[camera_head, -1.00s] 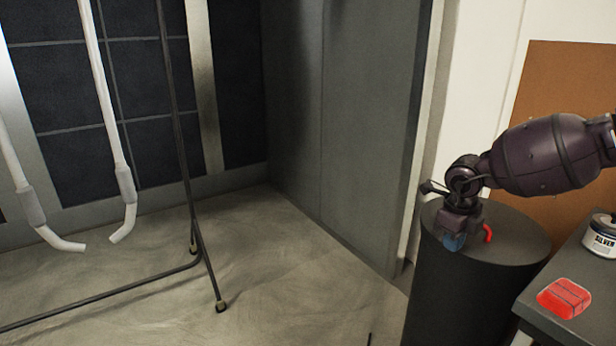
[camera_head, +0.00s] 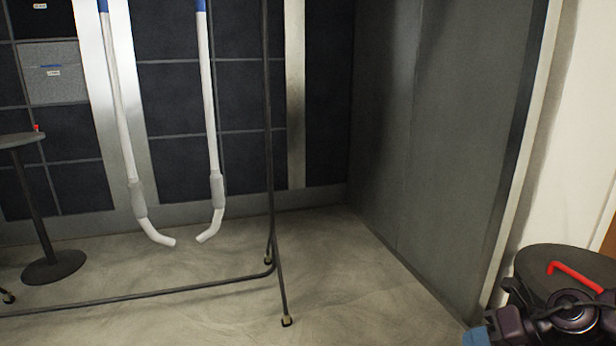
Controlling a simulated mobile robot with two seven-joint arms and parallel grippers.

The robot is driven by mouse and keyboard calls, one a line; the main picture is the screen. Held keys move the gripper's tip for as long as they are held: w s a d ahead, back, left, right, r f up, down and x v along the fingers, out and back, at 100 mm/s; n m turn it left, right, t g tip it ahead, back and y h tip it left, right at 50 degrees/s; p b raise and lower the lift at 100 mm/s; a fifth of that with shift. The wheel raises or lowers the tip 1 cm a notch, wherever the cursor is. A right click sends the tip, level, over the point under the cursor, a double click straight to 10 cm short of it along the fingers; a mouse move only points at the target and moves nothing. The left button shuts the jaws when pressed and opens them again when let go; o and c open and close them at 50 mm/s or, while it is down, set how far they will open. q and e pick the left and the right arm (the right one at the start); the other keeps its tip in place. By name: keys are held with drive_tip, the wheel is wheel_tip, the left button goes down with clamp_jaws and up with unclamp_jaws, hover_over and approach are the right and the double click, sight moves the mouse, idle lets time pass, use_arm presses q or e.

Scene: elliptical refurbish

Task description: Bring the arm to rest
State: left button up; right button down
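My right arm shows at the bottom right corner, and its gripper (camera_head: 500,328) is partly cut off by the lower edge. A small blue piece (camera_head: 476,337) shows at its tip; I cannot tell whether it is part of the gripper or something held. A red bent rod (camera_head: 577,274) lies on or sticks up from the drum top, apart from the visible gripper tip. My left gripper is not in view.
A small round table (camera_head: 40,215) is at the left. A grey panel (camera_head: 430,130) stands right of centre. Open floor (camera_head: 350,270) lies in front.

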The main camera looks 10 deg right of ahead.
drive_tip(key=s+a+f+m+t+h, duration=0.1)
drive_tip(key=s+a+f+m+t, duration=0.3)
drive_tip(key=s+m, duration=0.4)
drive_tip(key=s+a+f+m+t+h, duration=0.1)
drive_tip(key=s+a+f+m, duration=0.5)
drive_tip(key=m, duration=0.3)
drive_tip(key=s+a+m+h, duration=0.2)
drive_tip(key=s+m, duration=0.4)
drive_tip(key=s, duration=0.2)
drive_tip(key=s+a+m+h, duration=0.25)
drive_tip(key=s+m, duration=0.35)
drive_tip(key=s, duration=0.3)
use_arm(q)
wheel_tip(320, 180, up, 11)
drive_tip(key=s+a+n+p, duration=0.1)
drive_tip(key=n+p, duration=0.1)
drive_tip(key=p, duration=1.7)
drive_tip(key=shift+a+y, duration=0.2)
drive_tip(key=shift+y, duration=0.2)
use_arm(e)
wheel_tip(320, 180, up, 11)
drive_tip(key=d+m+h, duration=0.1)
drive_tip(key=d+m, duration=0.1)
drive_tip(key=shift+s+f, duration=0.15)
